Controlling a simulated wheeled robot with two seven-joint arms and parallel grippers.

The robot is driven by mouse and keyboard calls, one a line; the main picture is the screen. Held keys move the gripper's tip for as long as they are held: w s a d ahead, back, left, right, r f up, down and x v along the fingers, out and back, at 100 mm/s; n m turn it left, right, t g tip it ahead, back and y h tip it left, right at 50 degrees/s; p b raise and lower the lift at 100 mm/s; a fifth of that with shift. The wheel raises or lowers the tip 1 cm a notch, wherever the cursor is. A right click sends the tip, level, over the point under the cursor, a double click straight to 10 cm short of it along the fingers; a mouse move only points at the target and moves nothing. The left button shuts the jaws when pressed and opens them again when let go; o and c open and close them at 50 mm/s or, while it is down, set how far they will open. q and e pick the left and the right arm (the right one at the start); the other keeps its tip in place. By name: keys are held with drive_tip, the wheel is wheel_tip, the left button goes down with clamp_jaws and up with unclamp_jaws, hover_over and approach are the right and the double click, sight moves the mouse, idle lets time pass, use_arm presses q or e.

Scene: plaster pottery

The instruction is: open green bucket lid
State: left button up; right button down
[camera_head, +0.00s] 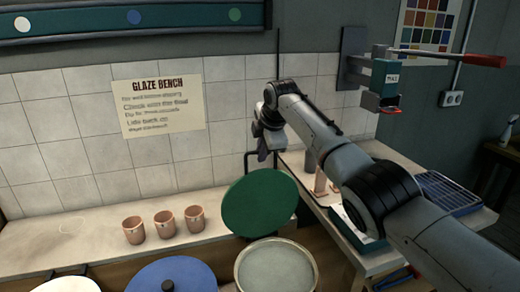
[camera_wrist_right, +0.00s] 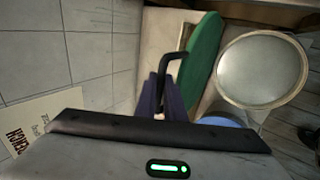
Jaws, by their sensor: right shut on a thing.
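The green lid (camera_head: 260,204) is tilted up steeply in the air at the back edge of an open round bucket (camera_head: 278,270) in the head view. The bucket's pale contents show. In the right wrist view the lid (camera_wrist_right: 204,58) is seen nearly edge-on, with a black bent handle (camera_wrist_right: 170,64) beside it, and the open bucket (camera_wrist_right: 262,70) is to its right. My right gripper (camera_wrist_right: 160,98) is shut on the handle; in the head view the gripper (camera_head: 264,150) is partly hidden behind its own arm. My left gripper is in neither view.
A blue lid (camera_head: 190,276) with a dark knob and a white round top (camera_head: 68,286) are at the front left. Several terracotta cups (camera_head: 164,224) stand on the bench. A red-handled wall tool (camera_head: 440,60) and a dark grid tray (camera_head: 446,192) are at the right.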

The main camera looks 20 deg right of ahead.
drive_tip(key=shift+w+f, duration=0.1)
drive_tip(key=shift+f, duration=0.1)
drive_tip(key=c, duration=1.8)
unclamp_jaws()
drive_tip(key=shift+c, duration=0.2)
drive_tip(key=shift+r, duration=0.1)
drive_tip(key=shift+s+r, duration=0.2)
drive_tip(key=shift+r, duration=0.15)
drive_tip(key=b+v, duration=0.2)
drive_tip(key=v, duration=0.7)
drive_tip(key=shift+r, duration=0.25)
